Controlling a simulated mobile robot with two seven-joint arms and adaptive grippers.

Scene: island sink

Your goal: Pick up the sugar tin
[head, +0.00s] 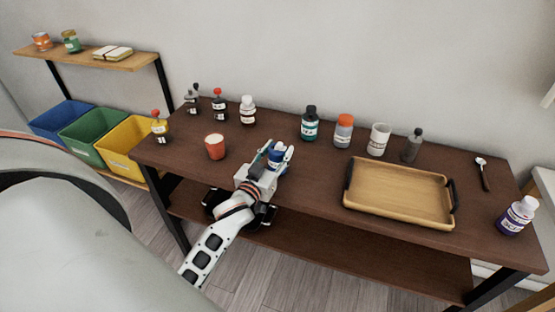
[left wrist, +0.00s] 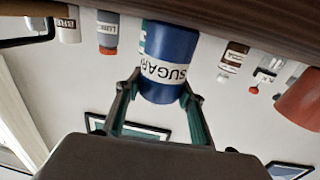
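The sugar tin (head: 276,156) is a blue cylinder near the front edge of the dark table. In the left wrist view, which is upside down, the tin (left wrist: 168,62) shows its white SUGAR label facing me. My left gripper (head: 277,151) reaches in from the front, with its fingers spread to either side of the tin. In the left wrist view the fingertips (left wrist: 163,82) lie at the tin's two side edges. Whether they touch it is not clear. The tin appears upright at table level. My right gripper is not in view.

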